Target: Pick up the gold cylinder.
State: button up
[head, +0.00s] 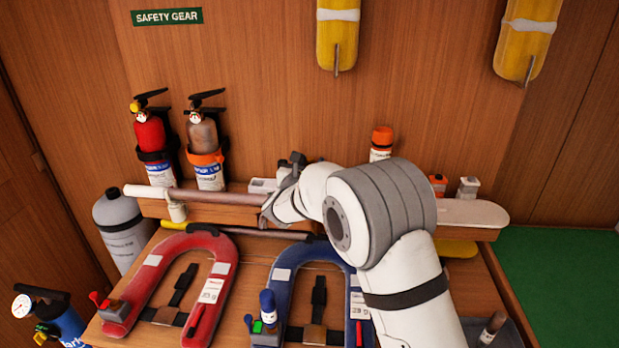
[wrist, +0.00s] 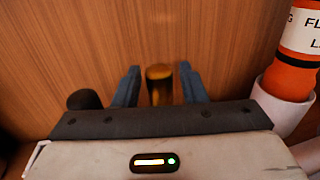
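The gold cylinder (wrist: 160,88) shows in the wrist view, dark gold and short, in front of the wood panel. My gripper (wrist: 158,76) has its two blue-grey fingers apart, one on each side of it. A narrow gap shows between the cylinder and each finger, so they do not seem to touch it. The cylinder's lower part is hidden by the gripper body. In the head view, my gripper (head: 283,180) is over the shelf by the wall, and I cannot make out the gold cylinder there.
An orange flare (wrist: 297,68) in a white holder (wrist: 284,103) stands close right of my gripper. A dark round object (wrist: 84,99) is left of it. Red (head: 150,130) and brown (head: 203,138) extinguishers stand left on the shelf. Red (head: 150,275) and blue (head: 283,290) horseshoe-shaped items lie below.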

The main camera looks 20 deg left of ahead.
grip_shut()
